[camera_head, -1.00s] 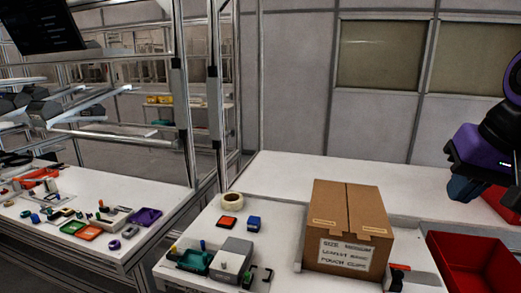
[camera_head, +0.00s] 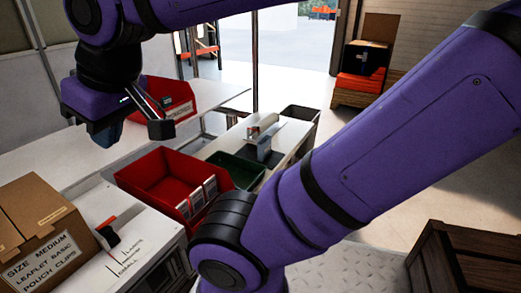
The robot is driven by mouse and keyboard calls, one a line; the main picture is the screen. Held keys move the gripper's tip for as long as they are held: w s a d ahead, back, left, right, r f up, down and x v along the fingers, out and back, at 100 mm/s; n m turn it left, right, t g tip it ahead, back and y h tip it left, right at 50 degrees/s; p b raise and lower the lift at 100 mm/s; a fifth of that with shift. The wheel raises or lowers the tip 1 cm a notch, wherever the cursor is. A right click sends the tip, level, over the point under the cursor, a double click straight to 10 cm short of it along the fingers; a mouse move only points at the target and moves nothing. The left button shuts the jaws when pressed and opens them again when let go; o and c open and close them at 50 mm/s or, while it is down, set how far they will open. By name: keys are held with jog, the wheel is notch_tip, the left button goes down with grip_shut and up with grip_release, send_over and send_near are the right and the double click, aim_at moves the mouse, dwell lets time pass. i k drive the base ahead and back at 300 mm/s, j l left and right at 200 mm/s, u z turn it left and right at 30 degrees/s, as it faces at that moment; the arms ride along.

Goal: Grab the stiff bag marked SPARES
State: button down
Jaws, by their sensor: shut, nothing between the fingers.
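I cannot make out any bag marked SPARES in the head view. My gripper (camera_head: 125,128) hangs at the upper left, shut and empty, in front of the white bench and a red bin (camera_head: 160,90). Another red bin (camera_head: 140,180) stands below and to the right of my gripper, with small labelled packets at its front right corner. The far insides of the bins are partly hidden.
A cardboard box (camera_head: 35,205) labelled SIZE MEDIUM, LEAFLET BASIC, POUCH CLIPS stands at the left. A green bin (camera_head: 238,172) and a grey bin (camera_head: 300,113) lie further right. A wooden crate (camera_head: 465,265) stands lower right. My arm hides much of the middle and right.

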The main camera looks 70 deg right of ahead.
aim_at(265, 145)
jog(key=z, duration=2.25)
jog(key=i+l+u, duration=0.15)
jog(key=u, duration=0.75)
jog(key=i+l+u, duration=0.2)
jog(key=l, duration=0.25)
jog(key=i+l+u, duration=0.2)
jog(key=l, duration=0.25)
jog(key=l+u, duration=0.2)
jog(key=l, duration=0.3)
jog(key=i+l+u, duration=0.2)
jog(key=l, duration=0.3)
jog(key=i+l, duration=0.1)
jog(key=l, duration=1.55)
jog(key=i+u, duration=0.05)
jog(key=i, duration=0.05)
